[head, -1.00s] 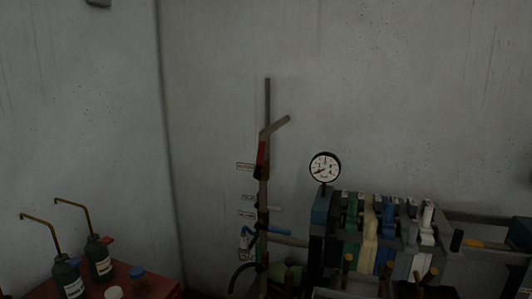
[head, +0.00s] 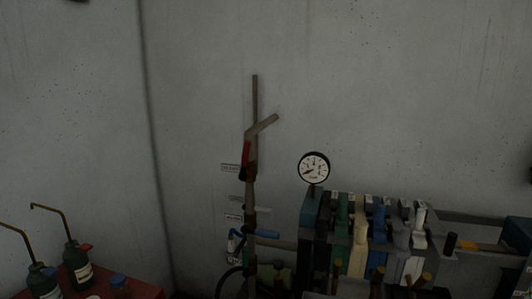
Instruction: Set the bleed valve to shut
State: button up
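A vertical pipe (head: 255,95) stands against the grey wall and carries several valves, with small labels beside them too blurred to read. The top valve has a red lever (head: 246,153) lying nearly along the pipe, just under an angled branch pipe (head: 264,124). Lower down, a blue lever (head: 267,234) points out to the right, roughly across the pipe. I cannot tell from the labels which valve is the bleed valve. The pipe's foot is partly lost in dark clutter. My gripper is not in view.
A round gauge (head: 314,167) stands above a row of coloured plate blocks (head: 360,240) right of the pipe. At lower left, dark bottles with bent spouts (head: 77,264) stand by a red surface (head: 148,289). The upper wall is clear.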

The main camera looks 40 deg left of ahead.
aim_at(243, 176)
jog(key=z, duration=0.25)
jog(key=k, duration=1.3)
jog(key=u, duration=1.15)
jog(key=i, duration=1)
jog(key=z, duration=0.1)
